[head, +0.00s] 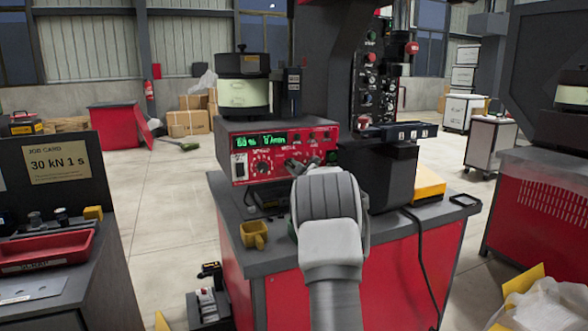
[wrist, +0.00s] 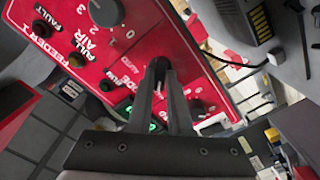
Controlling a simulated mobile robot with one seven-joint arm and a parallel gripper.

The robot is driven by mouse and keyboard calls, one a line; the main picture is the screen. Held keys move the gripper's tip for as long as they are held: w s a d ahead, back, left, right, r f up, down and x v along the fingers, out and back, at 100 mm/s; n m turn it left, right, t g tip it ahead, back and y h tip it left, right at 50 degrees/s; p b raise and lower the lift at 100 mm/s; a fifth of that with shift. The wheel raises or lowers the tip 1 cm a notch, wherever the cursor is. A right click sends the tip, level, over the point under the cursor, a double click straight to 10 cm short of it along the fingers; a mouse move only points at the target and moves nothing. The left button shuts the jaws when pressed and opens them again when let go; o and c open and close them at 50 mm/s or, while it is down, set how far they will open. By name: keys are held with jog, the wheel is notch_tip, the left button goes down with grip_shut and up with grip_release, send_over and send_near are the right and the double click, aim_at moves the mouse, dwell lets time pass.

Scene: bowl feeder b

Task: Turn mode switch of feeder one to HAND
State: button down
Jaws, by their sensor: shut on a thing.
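The red control panel of feeder one (head: 240,150) stands on the bench top in the head view, with a lit green display (head: 259,141). The panel also fills the upper part of the wrist view (wrist: 62,22), turned at an angle, and "FEEDER 1" can be read on it. A small black knob, the mode switch (wrist: 159,64), sits between the fingertips of my gripper (wrist: 158,78). My gripper is shut on it. In the head view my gripper (head: 302,166) reaches the panel, and my arm hides its lower right part. The direction the knob points cannot be told.
A larger dial (wrist: 106,11) and several small black buttons lie near the fingers on the panel. A cream bowl feeder (head: 244,93) stands behind the panel. A dark press column with a button panel (head: 370,75) rises to the right.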

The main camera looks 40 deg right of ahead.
jog(key=c, duration=0.8)
grip_release()
jog(key=shift+c, duration=0.2)
jog(key=shift+s, duration=0.1)
jog(key=p+v, duration=0.2)
jog(key=v, duration=1.5)
jog(key=shift+a, duration=0.15)
jog(key=s+a+r+m+g+h, duration=0.1)
jog(key=s+a+r+m+g, duration=0.25)
jog(key=a, duration=0.45)
jog(key=s+a+r+m+g, duration=0.2)
jog(key=s+a+r+m, duration=0.15)
jog(key=a, duration=0.55)
jog(key=s+a+f+g+y, duration=0.25)
jog(key=s+a+f, duration=0.25)
jog(key=s+a, duration=0.55)
jog(key=s+a+f+g+y, duration=0.2)
jog(key=s+a+f+g, duration=0.25)
jog(key=s+a, duration=0.6)
notch_tip(320, 180, up, 21)
jog(key=p, duration=2.2)
jog(key=shift+a+n, duration=0.3)
jog(key=shift+a, duration=0.1)
